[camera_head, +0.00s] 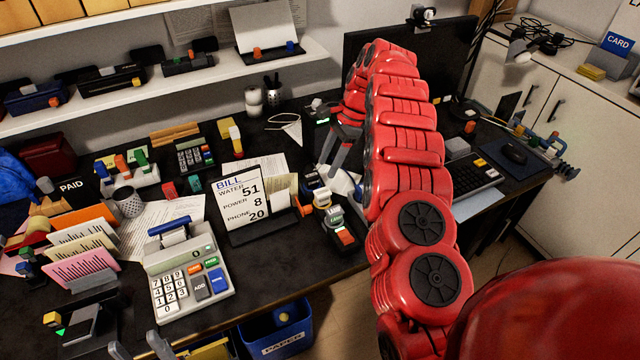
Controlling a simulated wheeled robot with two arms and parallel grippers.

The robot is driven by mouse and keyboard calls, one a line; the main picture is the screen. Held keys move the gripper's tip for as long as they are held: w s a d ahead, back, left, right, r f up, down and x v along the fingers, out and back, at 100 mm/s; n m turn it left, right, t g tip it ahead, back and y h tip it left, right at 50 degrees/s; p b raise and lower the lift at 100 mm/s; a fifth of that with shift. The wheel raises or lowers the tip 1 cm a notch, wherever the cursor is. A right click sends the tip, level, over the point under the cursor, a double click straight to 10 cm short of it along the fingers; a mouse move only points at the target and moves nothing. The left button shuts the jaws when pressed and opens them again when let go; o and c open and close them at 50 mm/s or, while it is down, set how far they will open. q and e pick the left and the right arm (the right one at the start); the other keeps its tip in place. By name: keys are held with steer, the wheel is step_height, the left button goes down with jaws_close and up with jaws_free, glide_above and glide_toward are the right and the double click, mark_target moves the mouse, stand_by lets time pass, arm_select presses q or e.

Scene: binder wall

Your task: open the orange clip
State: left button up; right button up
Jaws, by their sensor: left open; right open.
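Several small orange pieces show, and I cannot tell which one is the orange clip. One orange piece (257,53) is on the black stand with a white sheet (264,30) on the upper shelf, with a blue piece (290,47) to its right. Other small orange pieces are on the black binder (112,80) and the blue binder (34,97) further left. My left gripper (137,344) is open and empty at the bottom edge, beside the calculator and far from the shelf. My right gripper (337,160) is open, pointing down over the desk right of the bill stand.

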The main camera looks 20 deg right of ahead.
steer(key=shift+v, duration=1.45)
